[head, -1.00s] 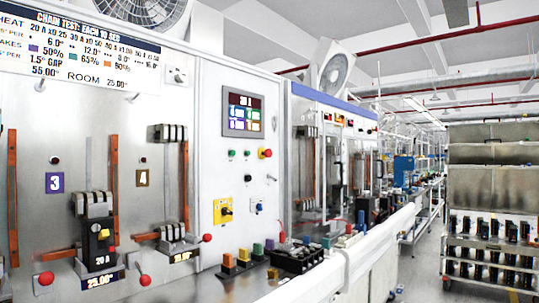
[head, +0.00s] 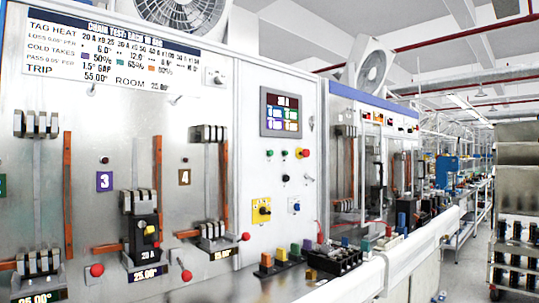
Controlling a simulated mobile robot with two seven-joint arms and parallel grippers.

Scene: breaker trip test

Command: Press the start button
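A control panel with a small lit screen (head: 280,113) stands at the middle of the head view. A black knob or button (head: 285,178) sits lower. I cannot read any label that tells which is the start button. Neither gripper is in view. A black breaker (head: 144,238) marked 20 A with a yellow part sits in bay 3 to the left of the panel.
A yellow rotary switch (head: 261,211) and a blue-marked switch (head: 294,204) are low on the panel. Red ball-ended levers (head: 97,270) stick out at the bays. Coloured blocks (head: 266,264) and a black terminal block (head: 333,260) lie on the bench ledge. A wheeled rack (head: 515,230) stands right, beyond an aisle.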

